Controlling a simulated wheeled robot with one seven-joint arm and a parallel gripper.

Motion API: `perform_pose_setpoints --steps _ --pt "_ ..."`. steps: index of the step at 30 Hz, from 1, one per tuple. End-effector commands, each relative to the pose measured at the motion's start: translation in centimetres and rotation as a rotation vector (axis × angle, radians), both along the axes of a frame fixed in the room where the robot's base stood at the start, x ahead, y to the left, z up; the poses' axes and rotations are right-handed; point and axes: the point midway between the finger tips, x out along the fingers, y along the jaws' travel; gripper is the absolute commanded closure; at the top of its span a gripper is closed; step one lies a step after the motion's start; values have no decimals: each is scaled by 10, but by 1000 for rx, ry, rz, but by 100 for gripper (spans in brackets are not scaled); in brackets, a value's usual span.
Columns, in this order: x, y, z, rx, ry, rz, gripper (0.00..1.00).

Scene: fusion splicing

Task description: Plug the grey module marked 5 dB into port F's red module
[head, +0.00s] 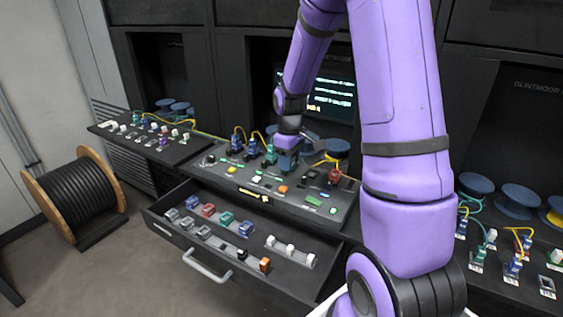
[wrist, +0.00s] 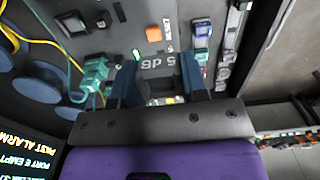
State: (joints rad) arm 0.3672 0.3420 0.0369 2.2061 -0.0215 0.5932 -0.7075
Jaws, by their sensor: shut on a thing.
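My gripper (head: 288,152) hangs over the middle panel in the head view. In the wrist view my gripper (wrist: 160,78) is shut on the grey module marked 5 dB (wrist: 157,62), whose lettering appears upside down between the two fingers. The module is hidden or too small to make out in the head view. A red module (head: 335,176) with a yellow cable stands at the right end of the panel, to the right of my gripper and apart from it. I cannot read its port letter. I cannot tell the held module's height above the panel.
Teal (head: 270,156) and blue (head: 237,145) cabled modules stand left of my gripper. A teal one (wrist: 92,75) is close beside a finger in the wrist view. The open drawer (head: 175,240) below holds several modules. A lit screen (head: 332,92) and blue spools are behind.

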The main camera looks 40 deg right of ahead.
Motion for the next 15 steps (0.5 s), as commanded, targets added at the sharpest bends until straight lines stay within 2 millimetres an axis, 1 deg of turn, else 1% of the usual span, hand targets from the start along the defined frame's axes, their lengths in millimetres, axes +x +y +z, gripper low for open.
perform_pose_setpoints --steps 15 --pt "-10 -44 0 0 0 -3 77"
